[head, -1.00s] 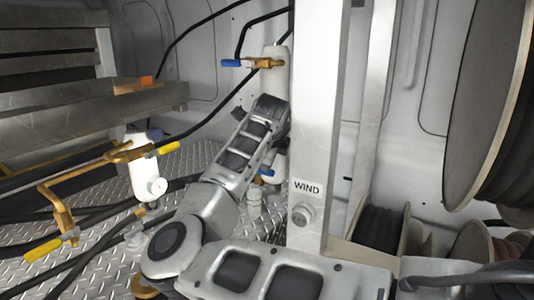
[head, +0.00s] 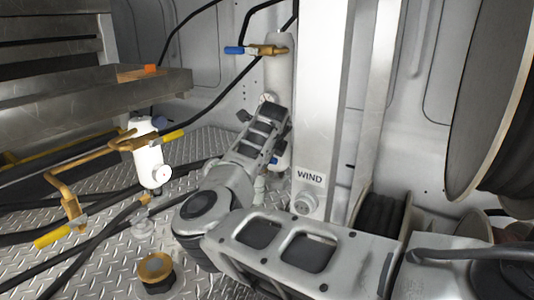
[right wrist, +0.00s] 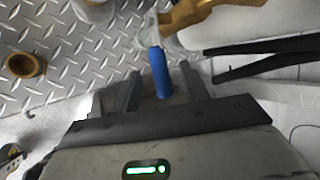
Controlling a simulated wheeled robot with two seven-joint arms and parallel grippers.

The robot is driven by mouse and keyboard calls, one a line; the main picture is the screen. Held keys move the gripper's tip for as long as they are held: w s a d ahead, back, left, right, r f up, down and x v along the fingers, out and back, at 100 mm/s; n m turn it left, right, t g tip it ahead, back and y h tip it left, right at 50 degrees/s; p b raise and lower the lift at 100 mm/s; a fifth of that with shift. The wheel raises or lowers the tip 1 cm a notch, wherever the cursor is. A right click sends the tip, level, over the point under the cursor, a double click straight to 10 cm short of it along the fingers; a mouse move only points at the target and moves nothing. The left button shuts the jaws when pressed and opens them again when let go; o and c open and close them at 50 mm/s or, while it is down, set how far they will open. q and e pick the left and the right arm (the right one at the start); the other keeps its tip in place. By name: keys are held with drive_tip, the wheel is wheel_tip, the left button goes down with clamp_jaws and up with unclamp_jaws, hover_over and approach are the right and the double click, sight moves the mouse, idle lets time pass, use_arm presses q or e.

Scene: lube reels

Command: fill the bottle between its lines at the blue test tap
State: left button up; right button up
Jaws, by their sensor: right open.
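In the right wrist view a blue tap handle (right wrist: 161,78) lies between the two fingers of my right gripper (right wrist: 158,72), which is open. The handle belongs to a brass tap (right wrist: 205,14). A clear, pale vessel, apparently the bottle (right wrist: 148,36), shows just beyond the handle; its lines and level cannot be read. In the head view my right arm hides most of the lower tap, leaving a bit of blue handle (head: 274,160) beside it. A pale part of the apparent bottle (head: 261,186) shows below. My left gripper is not in view.
A second blue-handled brass valve (head: 262,50) sits above. Yellow-handled brass piping (head: 70,212) and a white canister with a gauge (head: 150,165) stand left. A brass-ringed cap (head: 156,268) is on the tread-plate floor. The WIND post (head: 318,100) and reels (head: 480,110) are right.

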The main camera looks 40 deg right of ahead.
drive_tip(key=shift+c, duration=0.3)
clamp_jaws()
drive_tip(key=shift+w+a+r+n+g+h, duration=0.15)
drive_tip(key=shift+w+r+n+g, duration=0.1)
drive_tip(key=shift+r+g, duration=0.4)
drive_tip(key=shift+w+d+r+n+g+h, duration=0.15)
drive_tip(key=shift+w+r+n+g, duration=0.15)
drive_tip(key=shift+g, duration=0.65)
drive_tip(key=shift+s+a, duration=0.1)
drive_tip(key=shift+a, duration=0.05)
drive_tip(key=shift+w+r+g, duration=0.25)
drive_tip(key=shift+r+g, duration=0.15)
drive_tip(key=shift+g, duration=0.2)
